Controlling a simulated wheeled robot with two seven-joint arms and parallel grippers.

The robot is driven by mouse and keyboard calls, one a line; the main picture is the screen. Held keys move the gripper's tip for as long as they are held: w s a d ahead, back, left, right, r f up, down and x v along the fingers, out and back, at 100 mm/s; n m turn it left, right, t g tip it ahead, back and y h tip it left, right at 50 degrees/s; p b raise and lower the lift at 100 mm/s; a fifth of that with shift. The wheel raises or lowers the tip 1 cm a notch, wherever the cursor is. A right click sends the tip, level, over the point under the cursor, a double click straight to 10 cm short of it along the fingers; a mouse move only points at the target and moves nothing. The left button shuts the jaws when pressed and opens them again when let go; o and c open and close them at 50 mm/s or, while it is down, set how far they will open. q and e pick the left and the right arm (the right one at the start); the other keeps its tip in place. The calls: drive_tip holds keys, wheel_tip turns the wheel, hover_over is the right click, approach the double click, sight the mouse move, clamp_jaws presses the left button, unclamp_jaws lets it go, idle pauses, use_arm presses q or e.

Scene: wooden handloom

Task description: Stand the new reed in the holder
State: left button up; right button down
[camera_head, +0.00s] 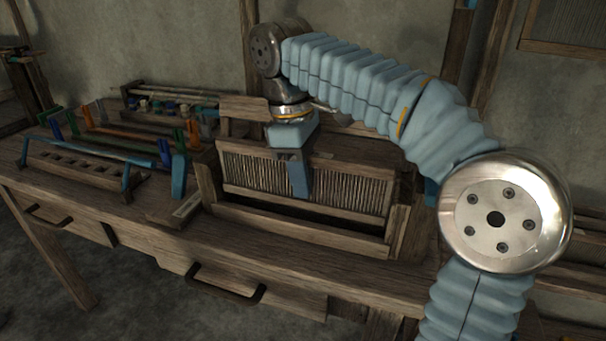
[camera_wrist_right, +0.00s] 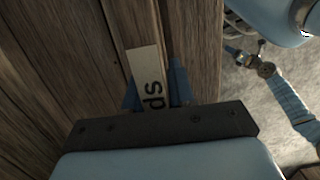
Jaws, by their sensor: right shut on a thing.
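The reed (camera_head: 345,192), a wooden frame with a row of thin upright dents, stands upright between the end posts of the wooden holder (camera_head: 300,233). A dark gap shows between its lower rail and the holder's front board; I cannot tell whether it touches the bottom. My right gripper (camera_head: 299,180) is shut on the reed's top rail near the middle. In the right wrist view its blue fingers (camera_wrist_right: 154,90) flank a pale label with partly hidden letters. What seems to be my left gripper (camera_wrist_right: 236,52) appears small in that view, its jaws unclear.
A blue-ended rack (camera_head: 85,160) and trays of coloured tools (camera_head: 165,105) stand on the left of the wooden bench. A small wooden block (camera_head: 175,210) lies just left of the holder. Drawer handles (camera_head: 225,285) stick out from the bench front.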

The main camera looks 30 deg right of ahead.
drive_tip(key=shift+f, duration=0.1)
drive_tip(key=shift+f+b, duration=1.35)
drive_tip(key=shift+f, duration=0.75)
drive_tip(key=c, duration=0.9)
unclamp_jaws()
drive_tip(key=r, duration=0.2)
drive_tip(key=r+p, duration=0.1)
drive_tip(key=r, duration=0.2)
drive_tip(key=w+r+p, duration=0.1)
drive_tip(key=r, duration=0.1)
drive_tip(key=shift+a+r, duration=0.25)
drive_tip(key=shift+a, duration=0.1)
